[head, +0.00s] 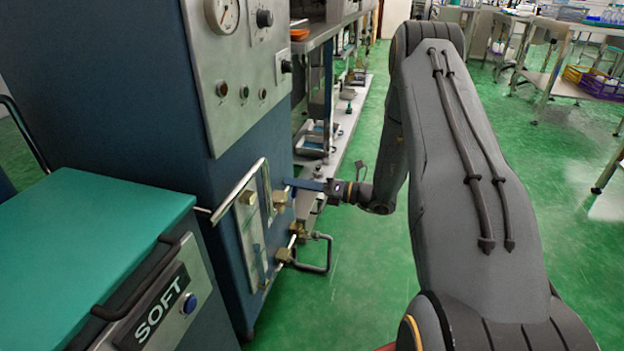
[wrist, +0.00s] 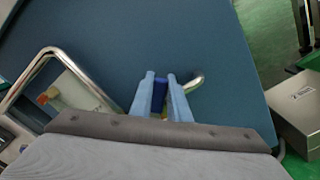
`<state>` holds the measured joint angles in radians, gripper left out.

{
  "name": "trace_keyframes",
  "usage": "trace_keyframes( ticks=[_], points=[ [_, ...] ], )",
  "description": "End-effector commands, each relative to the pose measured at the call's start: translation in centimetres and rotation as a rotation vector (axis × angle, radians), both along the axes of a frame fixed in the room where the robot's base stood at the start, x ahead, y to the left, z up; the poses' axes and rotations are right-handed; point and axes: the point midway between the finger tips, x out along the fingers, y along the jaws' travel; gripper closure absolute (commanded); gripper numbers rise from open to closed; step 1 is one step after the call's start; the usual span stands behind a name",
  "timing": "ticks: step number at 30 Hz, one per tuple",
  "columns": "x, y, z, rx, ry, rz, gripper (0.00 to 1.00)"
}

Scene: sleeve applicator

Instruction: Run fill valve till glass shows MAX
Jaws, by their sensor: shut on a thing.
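The fill valve, a brass fitting (head: 279,200), sits on the side of the blue machine cabinet in the head view, beside the gauge panel. My gripper (head: 298,183) reaches it from the right. In the wrist view the light-blue fingers of my gripper (wrist: 160,78) are closed on a dark blue valve lever (wrist: 159,97). Most of the lever is hidden between the fingers. The sight glass panel (head: 248,235) stands behind a bent chrome guard rail, seen at a steep angle. Its liquid level and MAX mark cannot be read. Part of the panel shows at left in the wrist view (wrist: 75,92).
A second brass valve (head: 284,255) with a bent metal pipe (head: 325,255) sits lower on the cabinet. A teal-topped unit marked SOFT (head: 85,235) stands at front left. Metal shelving (head: 335,130) is behind the valve. Green floor is clear right of the pipe.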

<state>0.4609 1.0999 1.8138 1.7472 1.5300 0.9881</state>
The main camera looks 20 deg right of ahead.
Motion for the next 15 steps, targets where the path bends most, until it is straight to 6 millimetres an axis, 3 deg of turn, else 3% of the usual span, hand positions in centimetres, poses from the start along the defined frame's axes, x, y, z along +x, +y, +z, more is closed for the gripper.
trace_keyframes(
  ticks=[15],
  points=[
    [0.15,1.08,-0.16,0.014,0.019,0.013,1.00]
  ],
)
